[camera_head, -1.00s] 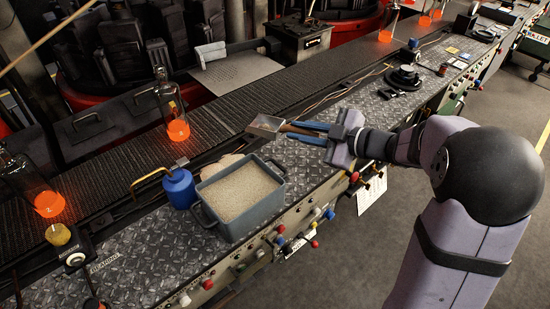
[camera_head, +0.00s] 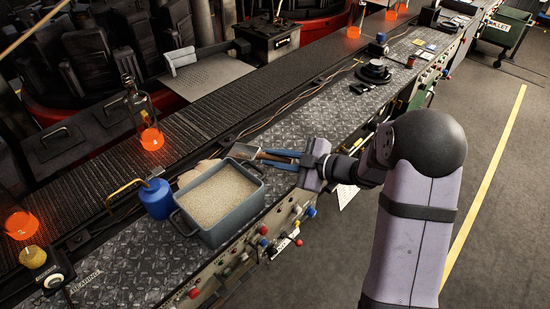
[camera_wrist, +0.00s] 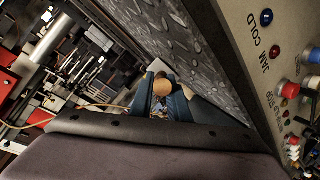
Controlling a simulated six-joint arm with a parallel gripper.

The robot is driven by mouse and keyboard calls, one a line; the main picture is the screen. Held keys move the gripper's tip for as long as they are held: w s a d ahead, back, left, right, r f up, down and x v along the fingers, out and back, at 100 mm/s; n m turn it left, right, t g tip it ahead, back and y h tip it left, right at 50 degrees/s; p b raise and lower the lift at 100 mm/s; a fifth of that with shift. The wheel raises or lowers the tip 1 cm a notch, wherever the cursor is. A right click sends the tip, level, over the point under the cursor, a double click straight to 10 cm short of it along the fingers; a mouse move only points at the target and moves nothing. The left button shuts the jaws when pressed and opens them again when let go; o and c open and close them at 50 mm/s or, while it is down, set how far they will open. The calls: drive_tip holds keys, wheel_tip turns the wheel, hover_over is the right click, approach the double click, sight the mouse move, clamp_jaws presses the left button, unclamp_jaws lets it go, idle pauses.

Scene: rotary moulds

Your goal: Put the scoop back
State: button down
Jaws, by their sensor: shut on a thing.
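The scoop has a metal head (camera_head: 243,151) and a wooden handle (camera_head: 264,156). My gripper (camera_head: 270,157) is shut on the handle with its blue fingers, and the head points left. In the head view the scoop shows just behind the far right corner of the grey bin (camera_head: 249,211), which is full of pale granules. I cannot tell whether the scoop touches the metal deck (camera_head: 312,121). In the wrist view, the round wooden handle end (camera_wrist: 163,88) sits between the blue fingers; the scoop head is hidden.
A blue can (camera_head: 156,198) with a bent yellow spout stands left of the bin. Glowing glass bottles (camera_head: 151,138) stand along the dark conveyor (camera_head: 200,125). Knobs and buttons line the deck's front panel (camera_wrist: 285,60). A black round fixture (camera_head: 374,72) lies farther right; the deck between is mostly clear.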

drive_tip(key=shift+f, duration=0.1)
drive_tip(key=shift+f, duration=0.1)
drive_tip(key=c, duration=1.7)
unclamp_jaws()
drive_tip(key=shift+d, duration=0.15)
drive_tip(key=b+v, duration=0.1)
drive_tip(key=v, duration=1.1)
